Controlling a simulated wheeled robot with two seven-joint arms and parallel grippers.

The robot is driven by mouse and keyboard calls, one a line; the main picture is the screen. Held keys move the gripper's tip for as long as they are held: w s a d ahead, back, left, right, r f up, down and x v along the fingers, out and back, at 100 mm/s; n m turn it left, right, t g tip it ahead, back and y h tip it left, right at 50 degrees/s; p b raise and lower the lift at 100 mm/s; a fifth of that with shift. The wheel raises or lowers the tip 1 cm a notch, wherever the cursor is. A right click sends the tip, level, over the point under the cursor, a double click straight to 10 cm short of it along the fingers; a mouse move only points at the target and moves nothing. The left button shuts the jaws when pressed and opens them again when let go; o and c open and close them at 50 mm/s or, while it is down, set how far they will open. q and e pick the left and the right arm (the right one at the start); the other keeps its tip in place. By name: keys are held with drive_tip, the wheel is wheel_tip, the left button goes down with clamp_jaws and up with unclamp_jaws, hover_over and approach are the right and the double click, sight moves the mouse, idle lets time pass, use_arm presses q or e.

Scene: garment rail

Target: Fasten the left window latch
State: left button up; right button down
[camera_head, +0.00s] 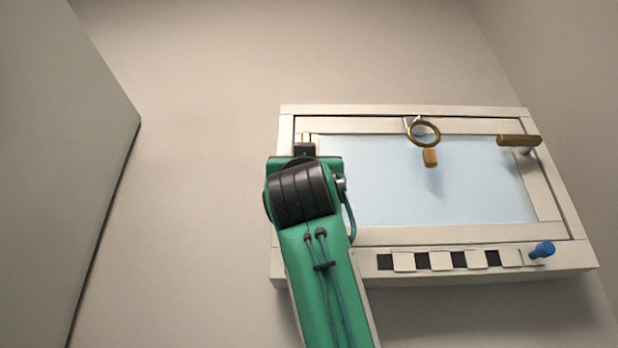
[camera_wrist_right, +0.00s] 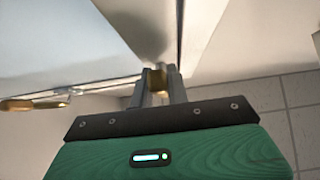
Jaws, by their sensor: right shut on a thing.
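The window has a white frame (camera_head: 410,236) and a pale blue pane (camera_head: 385,185). The left latch (camera_head: 306,138) is a small brass piece at the frame's upper left corner, mostly hidden by my right gripper (camera_head: 306,147). In the right wrist view, the fingers of my right gripper (camera_wrist_right: 159,88) are shut on the brass latch (camera_wrist_right: 159,76), close to the frame. The latch's full angle is hidden. A brass right latch (camera_head: 518,141) lies roughly level across the frame's upper right corner. My left gripper is not in view.
A brass ring (camera_head: 423,133) and a small wooden piece (camera_head: 430,158) hang at the pane's top middle. Black and white squares (camera_head: 440,261) and a blue knob (camera_head: 543,249) are on the lower frame. A grey panel (camera_head: 60,150) stands left; bare wall lies between.

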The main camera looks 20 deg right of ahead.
idle(0.4)
drive_tip(key=c, duration=1.4)
unclamp_jaws()
drive_tip(key=shift+a, duration=0.1)
drive_tip(key=shift+o, duration=0.2)
